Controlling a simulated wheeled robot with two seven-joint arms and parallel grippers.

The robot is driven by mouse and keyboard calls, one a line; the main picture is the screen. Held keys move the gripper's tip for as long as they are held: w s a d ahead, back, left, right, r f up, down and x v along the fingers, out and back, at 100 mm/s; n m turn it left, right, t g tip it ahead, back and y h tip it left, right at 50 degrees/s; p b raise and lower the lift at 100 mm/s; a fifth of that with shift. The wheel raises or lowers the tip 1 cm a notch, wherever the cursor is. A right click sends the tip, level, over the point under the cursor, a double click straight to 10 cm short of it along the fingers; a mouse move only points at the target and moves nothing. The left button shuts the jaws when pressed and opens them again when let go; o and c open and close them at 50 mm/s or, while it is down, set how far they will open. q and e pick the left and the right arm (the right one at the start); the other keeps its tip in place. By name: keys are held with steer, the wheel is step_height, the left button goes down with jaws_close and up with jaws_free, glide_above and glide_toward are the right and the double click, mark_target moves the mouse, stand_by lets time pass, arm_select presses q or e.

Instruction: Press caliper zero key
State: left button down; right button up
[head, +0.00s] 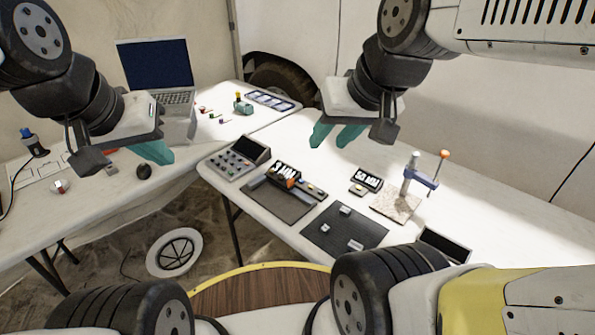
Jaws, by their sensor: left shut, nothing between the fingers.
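A dark device with a lit readout ending in "MM" and an orange part (285,175) sits on a dark grey mat (285,207) on the right table; it looks like the caliper. A small block with a second readout, "50 MM" (368,178), stands to its right. The zero key is too small to pick out. My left gripper (160,153) is shut and empty, above the left table and well left of the caliper. My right gripper (336,137) is open and empty, above the right table, behind and right of the caliper.
A control box with buttons (234,158) stands left of the caliper. Another dark mat (345,232) holds small metal blocks. A stand with a blue clamp (420,178) is at right. A laptop (157,68) and small parts lie on the left table. The right table's far side is clear.

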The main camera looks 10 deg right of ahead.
arm_select(q)
steer(key=shift+w, duration=0.15)
steer(key=w+d+m, duration=0.3)
steer(key=w+m, duration=0.1)
steer(key=w, duration=0.6)
steer(key=m+h, duration=0.4)
steer(key=m, duration=1)
glide_above(311, 187)
step_height(311, 187, down, 28)
steer(key=shift+s+a+r, duration=0.1)
steer(key=shift+a+r, duration=0.05)
steer(key=shift+a, duration=0.1)
steer(key=shift+f, duration=4.35)
steer(key=shift+f, duration=0.15)
